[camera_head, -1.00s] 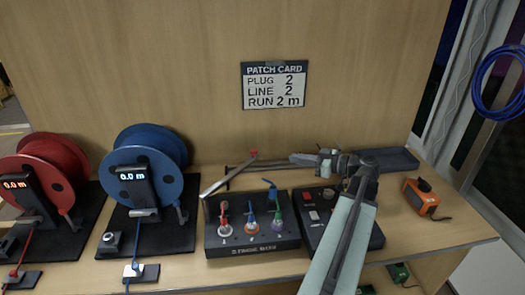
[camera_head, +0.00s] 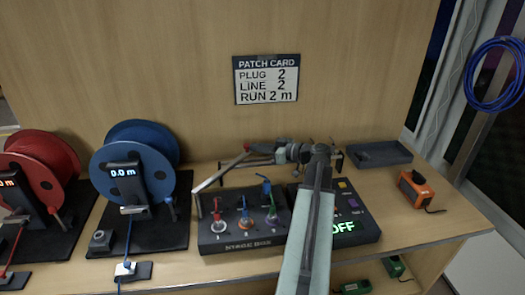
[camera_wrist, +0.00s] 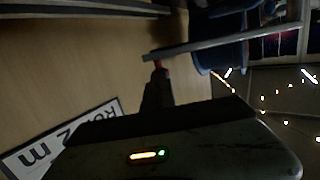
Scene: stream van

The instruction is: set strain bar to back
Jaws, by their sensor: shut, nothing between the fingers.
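The strain bar (camera_head: 220,172) is a thin pale bar with a red tip. In the head view it runs from the left end of the stage box (camera_head: 243,240) up and back to the right. The box carries a red, a blue and a green plug. My gripper (camera_head: 226,163) reaches left behind the box, close to the bar's red-tipped end; contact cannot be told. In the wrist view the bar (camera_wrist: 225,46) crosses the upper right, and my dark gripper fingers (camera_wrist: 157,88) are shut, with the red tip just beyond them.
A blue reel (camera_head: 130,175) and a red reel (camera_head: 38,175) stand on the left. A panel reading OFF (camera_head: 365,225) sits right of the box, partly behind my arm. A dark tray (camera_head: 380,153) and an orange device (camera_head: 416,190) are farther right. The back wall bears the patch card (camera_head: 265,80).

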